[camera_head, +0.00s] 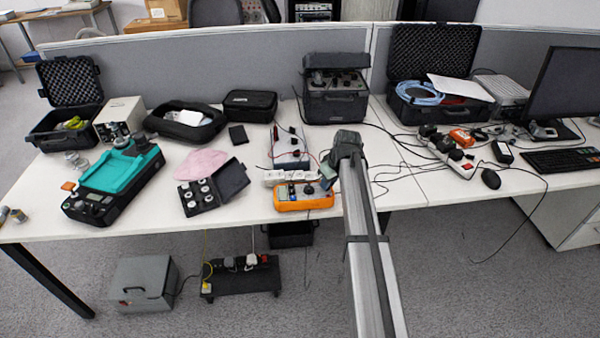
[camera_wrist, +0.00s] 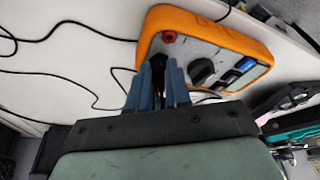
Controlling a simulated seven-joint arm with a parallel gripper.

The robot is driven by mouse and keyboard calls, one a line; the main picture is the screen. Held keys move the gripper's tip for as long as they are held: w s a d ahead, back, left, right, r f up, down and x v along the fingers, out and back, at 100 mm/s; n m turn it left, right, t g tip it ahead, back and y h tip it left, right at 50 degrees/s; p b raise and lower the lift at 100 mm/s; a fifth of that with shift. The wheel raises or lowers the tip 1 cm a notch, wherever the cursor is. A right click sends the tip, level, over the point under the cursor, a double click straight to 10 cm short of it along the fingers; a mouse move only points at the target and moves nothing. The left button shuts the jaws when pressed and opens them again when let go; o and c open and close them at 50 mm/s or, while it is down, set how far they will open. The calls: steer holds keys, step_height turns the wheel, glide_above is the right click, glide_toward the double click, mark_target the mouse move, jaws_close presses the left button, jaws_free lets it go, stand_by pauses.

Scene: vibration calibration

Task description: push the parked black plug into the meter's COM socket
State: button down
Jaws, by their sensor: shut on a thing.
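The meter (camera_head: 303,197) is orange with a grey face and lies near the table's front edge. My gripper (camera_wrist: 158,75) has blue fingers shut on the black plug (camera_wrist: 157,62), only a little of which shows between the fingertips. The fingertips are over or beside the meter's left end. The COM socket is hidden, so I cannot tell whether the plug touches it.
A thin black cable (camera_wrist: 60,25) curves across the white table left of the fingers. A white power strip (camera_head: 288,176) and a grey box (camera_head: 289,150) with leads stand behind the meter. A black case of weights (camera_head: 203,196) lies to the left.

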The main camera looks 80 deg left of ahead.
steer(key=shift+f, duration=0.1)
steer(key=c, duration=1)
jaws_free()
steer(key=shift+v, duration=2.5)
steer(key=v, duration=1.4)
steer(key=shift+f, duration=0.1)
